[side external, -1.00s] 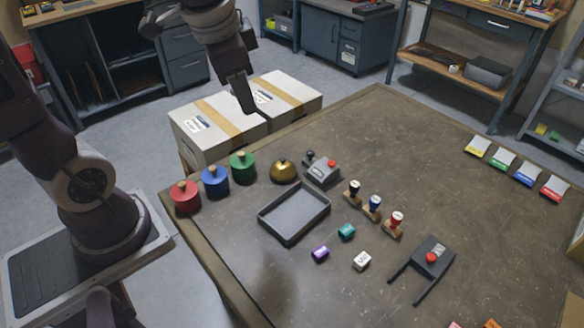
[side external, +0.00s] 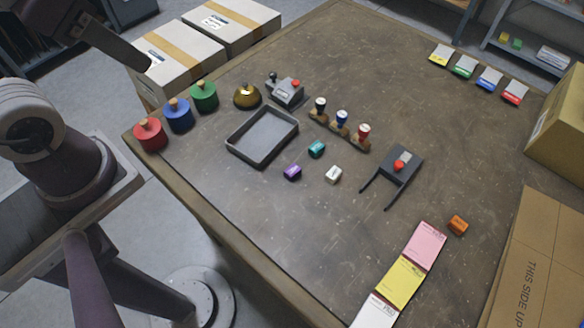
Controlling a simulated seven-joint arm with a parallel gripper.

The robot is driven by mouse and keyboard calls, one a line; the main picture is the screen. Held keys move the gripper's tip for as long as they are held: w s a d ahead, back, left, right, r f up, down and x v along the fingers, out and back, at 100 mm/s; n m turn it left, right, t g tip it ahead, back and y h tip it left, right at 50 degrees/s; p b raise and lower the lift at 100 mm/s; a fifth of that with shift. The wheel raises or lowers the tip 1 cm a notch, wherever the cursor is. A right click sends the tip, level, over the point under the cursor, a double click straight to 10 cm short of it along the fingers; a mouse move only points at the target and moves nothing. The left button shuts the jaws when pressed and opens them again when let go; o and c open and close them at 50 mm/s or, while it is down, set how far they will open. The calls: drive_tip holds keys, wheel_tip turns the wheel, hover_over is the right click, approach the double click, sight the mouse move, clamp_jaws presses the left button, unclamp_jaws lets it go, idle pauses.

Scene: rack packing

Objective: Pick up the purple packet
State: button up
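The purple packet (side external: 292,173) is a small block lying on the brown table, just right of the grey tray's lower corner. A teal packet (side external: 316,149) lies up and right of it, and a white packet (side external: 333,174) lies to its right. They are close together but apart. My gripper (side external: 143,61) shows as a dark end at the top left, in front of the white cartons. It is well away from the purple packet. Its fingers are seen edge-on, so the opening cannot be made out. Nothing is visible in it.
A grey tray (side external: 235,149) sits left of the packets. Red, blue and green knobbed cylinders, a brass bell (side external: 247,95) and several stamps (side external: 341,122) stand behind. A grey device with a red button (side external: 402,167) is at right. Coloured pads (side external: 403,282) lie in front.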

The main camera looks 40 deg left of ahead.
idle(0.3)
drive_tip(key=o, duration=0.7)
drive_tip(key=shift+c, duration=0.2)
